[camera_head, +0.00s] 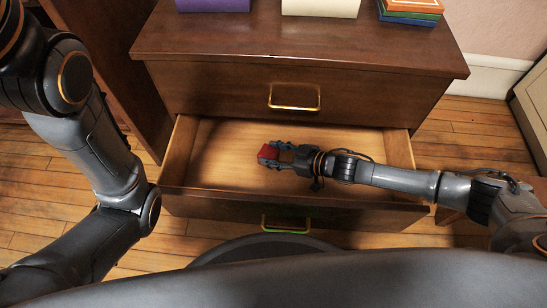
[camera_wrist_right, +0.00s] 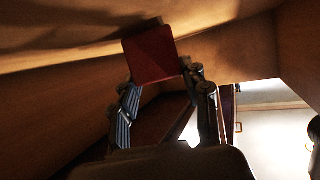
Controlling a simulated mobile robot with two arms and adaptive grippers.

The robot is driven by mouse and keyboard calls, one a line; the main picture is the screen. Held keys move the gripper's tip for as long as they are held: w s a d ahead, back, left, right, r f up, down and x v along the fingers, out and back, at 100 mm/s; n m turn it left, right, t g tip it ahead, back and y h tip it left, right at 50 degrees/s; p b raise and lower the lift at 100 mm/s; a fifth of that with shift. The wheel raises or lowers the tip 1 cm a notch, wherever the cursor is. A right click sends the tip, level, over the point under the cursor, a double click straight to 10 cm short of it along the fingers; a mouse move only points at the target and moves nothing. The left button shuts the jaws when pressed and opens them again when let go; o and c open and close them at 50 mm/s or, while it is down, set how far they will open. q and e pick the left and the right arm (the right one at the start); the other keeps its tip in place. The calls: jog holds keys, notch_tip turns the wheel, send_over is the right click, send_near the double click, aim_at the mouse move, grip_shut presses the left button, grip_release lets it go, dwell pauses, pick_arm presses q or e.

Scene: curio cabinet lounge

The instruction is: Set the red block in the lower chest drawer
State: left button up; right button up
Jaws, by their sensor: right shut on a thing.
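The red block (camera_head: 267,153) is between the fingertips of my right gripper (camera_head: 273,155), which is shut on it. The block also shows in the right wrist view (camera_wrist_right: 151,55), with the right gripper's fingers (camera_wrist_right: 160,85) on its two sides. The lower chest drawer (camera_head: 215,165) is pulled open and looks empty inside. My right gripper and the block are over or inside this drawer; the gap to its floor is hard to judge. My left arm shows at the left of the head view, but its gripper is out of view.
The upper drawer (camera_head: 210,90) is closed, with a brass handle (camera_head: 294,97). On the chest top (camera_head: 300,38) are a purple thing (camera_head: 213,4), a cream thing (camera_head: 320,7) and a stack of books (camera_head: 410,12). Wooden floor (camera_head: 480,140) lies to the right.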

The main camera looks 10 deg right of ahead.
jog(key=shift+f, duration=0.25)
jog(key=shift+f, duration=0.1)
jog(key=o, duration=1.2)
jog(key=shift+c, duration=0.2)
